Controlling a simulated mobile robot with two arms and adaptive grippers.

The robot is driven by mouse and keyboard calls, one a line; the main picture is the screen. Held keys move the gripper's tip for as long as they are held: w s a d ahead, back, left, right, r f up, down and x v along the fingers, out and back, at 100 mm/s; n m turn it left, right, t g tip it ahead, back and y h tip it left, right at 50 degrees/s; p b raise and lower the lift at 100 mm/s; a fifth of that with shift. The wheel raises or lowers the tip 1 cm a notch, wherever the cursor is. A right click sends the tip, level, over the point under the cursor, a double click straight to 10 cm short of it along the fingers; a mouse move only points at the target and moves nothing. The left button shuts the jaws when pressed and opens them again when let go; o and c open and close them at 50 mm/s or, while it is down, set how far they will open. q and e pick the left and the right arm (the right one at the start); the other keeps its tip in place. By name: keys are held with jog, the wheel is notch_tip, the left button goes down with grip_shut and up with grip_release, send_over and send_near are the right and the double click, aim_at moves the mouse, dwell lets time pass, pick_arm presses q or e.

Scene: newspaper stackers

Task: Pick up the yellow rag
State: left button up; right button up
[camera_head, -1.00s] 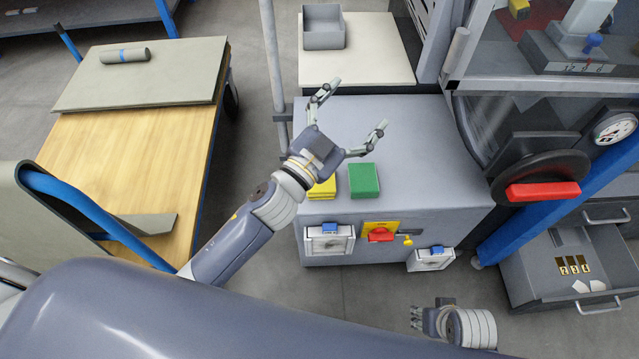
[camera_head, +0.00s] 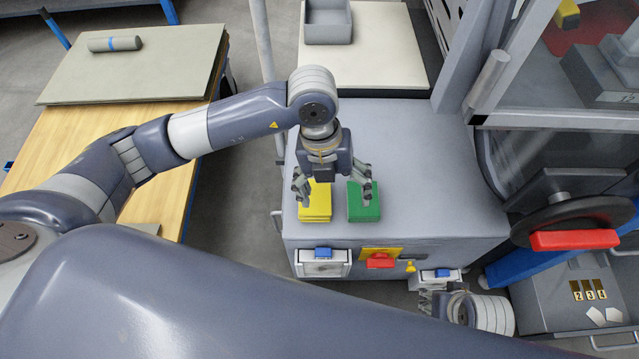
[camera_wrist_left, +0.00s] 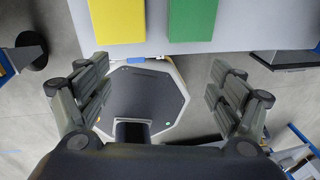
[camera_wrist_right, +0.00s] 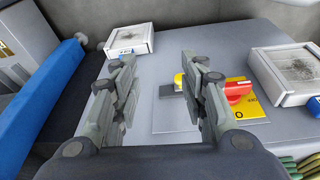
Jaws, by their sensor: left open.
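The yellow rag (camera_head: 315,203) is a folded stack lying flat on the grey cabinet top, left of a green rag (camera_head: 364,203). My left gripper (camera_head: 333,188) is open and empty, pointing down above the two rags. One finger overlaps the yellow rag and the other the green one in the head view; whether they touch is unclear. In the left wrist view the yellow rag (camera_wrist_left: 116,20) and green rag (camera_wrist_left: 192,18) lie beyond the spread fingers. My right gripper (camera_wrist_right: 160,72) is open and empty in front of the cabinet.
The grey cabinet (camera_head: 430,180) has a red switch (camera_head: 380,261) on a yellow plate and white boxes on its front. A dark handwheel with a red handle (camera_head: 573,239) stands at right. A wooden table (camera_head: 85,135) is at left. The cabinet top is otherwise clear.

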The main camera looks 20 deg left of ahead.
pick_arm(q)
jog(key=w+a+y, duration=0.2)
jog(key=w+a, duration=0.1)
jog(key=a, duration=0.1)
jog(key=b, duration=0.1)
send_over(315, 200)
jog(key=shift+n+t, duration=0.3)
jog(key=shift+n, duration=0.1)
notch_tip(315, 200, down, 5)
jog(key=shift+r, duration=0.2)
jog(key=shift+f, duration=0.9)
notch_tip(315, 200, down, 3)
jog(key=shift+a+f+b, duration=0.1)
jog(key=shift+f+b, duration=0.1)
jog(key=shift+b, duration=0.5)
jog(key=shift+f, duration=0.45)
jog(key=c, duration=1.2)
pick_arm(e)
notch_tip(315, 200, up, 6)
jog(key=shift+s+d+r, duration=0.15)
jog(key=shift+s+d, duration=0.05)
jog(key=shift+s, duration=0.15)
pick_arm(q)
jog(key=shift+c, duration=0.2)
